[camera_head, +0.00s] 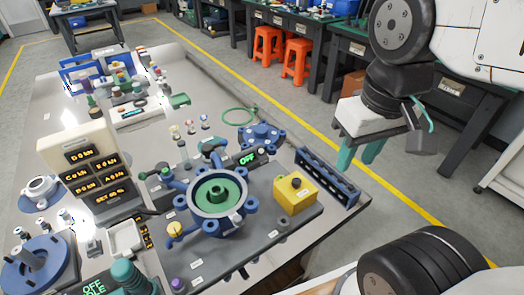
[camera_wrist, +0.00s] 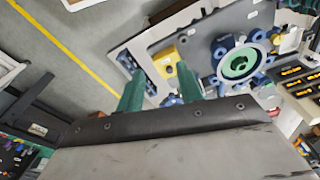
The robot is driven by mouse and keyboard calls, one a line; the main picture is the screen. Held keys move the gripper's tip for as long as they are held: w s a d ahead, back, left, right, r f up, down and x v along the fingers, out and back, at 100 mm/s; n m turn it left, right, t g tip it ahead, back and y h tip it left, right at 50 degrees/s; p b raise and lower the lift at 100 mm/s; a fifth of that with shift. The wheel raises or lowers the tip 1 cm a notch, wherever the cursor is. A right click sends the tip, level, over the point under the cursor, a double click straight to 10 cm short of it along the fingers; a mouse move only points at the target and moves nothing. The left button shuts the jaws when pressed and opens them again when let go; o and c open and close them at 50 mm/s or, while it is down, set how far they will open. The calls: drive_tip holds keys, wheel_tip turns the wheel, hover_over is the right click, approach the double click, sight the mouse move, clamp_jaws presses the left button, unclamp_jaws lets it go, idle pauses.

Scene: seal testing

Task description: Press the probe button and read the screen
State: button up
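A yellow box (camera_head: 296,192) with a dark round button on top stands on the grey fixture plate, right of a blue round flange (camera_head: 219,195) with a green centre. The yellow box also shows in the wrist view (camera_wrist: 166,61). Its label is too small to read, so I cannot tell if it is the probe button. My gripper (camera_head: 358,163) is up and right of the plate, apart from everything. Its two green fingers are spread and empty, also in the wrist view (camera_wrist: 160,82).
A cream readout panel (camera_head: 78,146) with several orange lines, including "SET 60 N", stands at left. A blue slotted rack (camera_head: 327,178) stands right of the yellow box. Orange stools (camera_head: 297,60) are behind.

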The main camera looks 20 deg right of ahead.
clamp_jaws()
idle(1.7)
